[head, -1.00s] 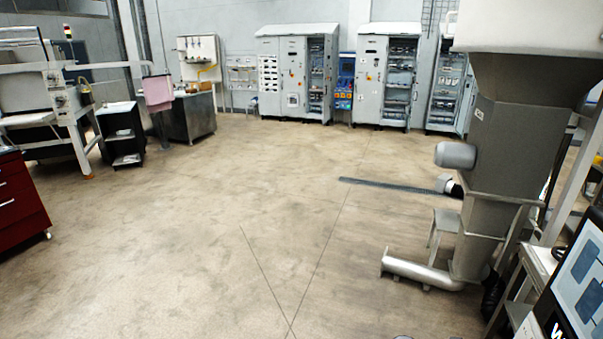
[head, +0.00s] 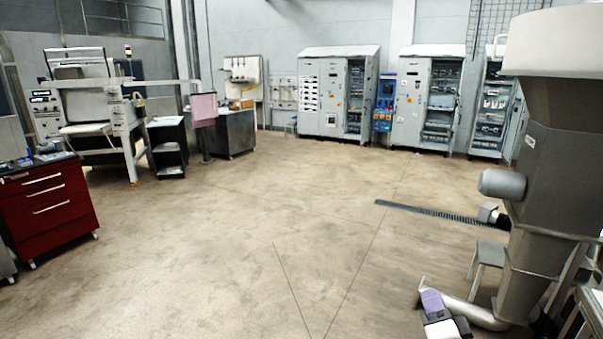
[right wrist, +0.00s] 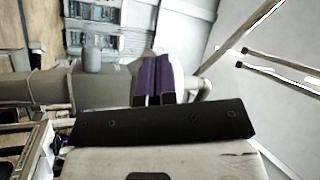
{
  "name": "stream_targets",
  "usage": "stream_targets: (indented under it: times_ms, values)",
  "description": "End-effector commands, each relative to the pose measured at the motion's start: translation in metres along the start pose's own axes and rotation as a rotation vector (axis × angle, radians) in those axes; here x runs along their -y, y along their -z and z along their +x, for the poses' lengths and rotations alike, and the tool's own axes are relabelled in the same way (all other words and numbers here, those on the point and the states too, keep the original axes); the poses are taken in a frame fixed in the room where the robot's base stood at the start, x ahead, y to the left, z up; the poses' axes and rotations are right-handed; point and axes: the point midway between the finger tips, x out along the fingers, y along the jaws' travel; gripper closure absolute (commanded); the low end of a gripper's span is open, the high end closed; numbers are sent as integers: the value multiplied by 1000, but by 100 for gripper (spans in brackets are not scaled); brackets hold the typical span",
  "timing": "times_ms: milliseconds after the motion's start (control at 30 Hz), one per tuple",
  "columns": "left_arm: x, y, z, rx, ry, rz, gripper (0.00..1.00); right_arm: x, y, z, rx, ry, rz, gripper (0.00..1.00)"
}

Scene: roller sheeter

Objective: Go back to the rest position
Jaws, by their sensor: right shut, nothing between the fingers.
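My right gripper (head: 432,300) shows at the bottom right of the head view, with purple fingers on a white and black body. It also shows in the right wrist view (right wrist: 155,78), where its two purple fingers lie together, shut with nothing between them. It is in the air, in front of a horizontal metal pipe (head: 476,314) in the head view. My left gripper is in neither view.
A grey hopper machine (head: 553,170) stands at the right, with a small stool (head: 488,255) beside it. A red drawer cabinet (head: 50,210) is at the left. Electrical cabinets (head: 335,92) line the back wall. The middle floor (head: 270,220) is clear.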

Motion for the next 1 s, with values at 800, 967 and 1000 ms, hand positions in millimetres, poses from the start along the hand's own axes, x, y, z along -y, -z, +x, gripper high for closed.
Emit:
stream_targets:
  times_ms: [800,967,1000]
  values:
    - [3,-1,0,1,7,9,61,-71,-112,-327,1128,-497,-973,100]
    - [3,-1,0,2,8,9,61,-94,-129,-394,1297,-531,-979,100]
    - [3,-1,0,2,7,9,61,-99,-131,-409,1332,-542,-978,100]
